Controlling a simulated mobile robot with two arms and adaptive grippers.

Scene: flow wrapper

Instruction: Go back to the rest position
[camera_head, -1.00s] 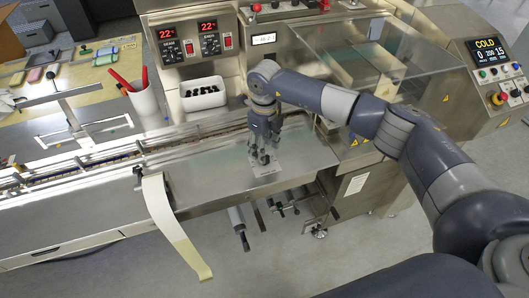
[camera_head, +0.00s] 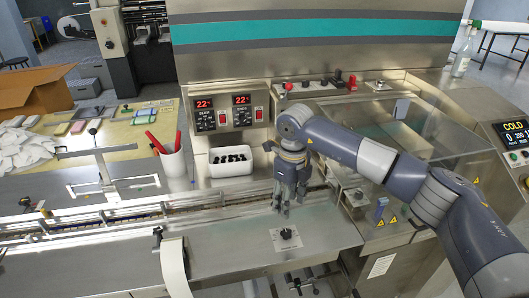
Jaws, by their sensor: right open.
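My right gripper (camera_head: 282,207) hangs fingers down above the steel bed of the flow wrapper (camera_head: 225,248). It is open and looks empty. Just below it, a small pale plate with a dark knob (camera_head: 287,234) sits on the bed, apart from the fingertips as far as I can tell. My right arm reaches in from the lower right. My left gripper is not in view.
A white bin of dark parts (camera_head: 231,167) and a white cup with red pens (camera_head: 173,166) stand behind the bed. A clear cover (camera_head: 385,125) is to the right. A cardboard box (camera_head: 35,92) and a pile of white packets (camera_head: 22,148) are at the left.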

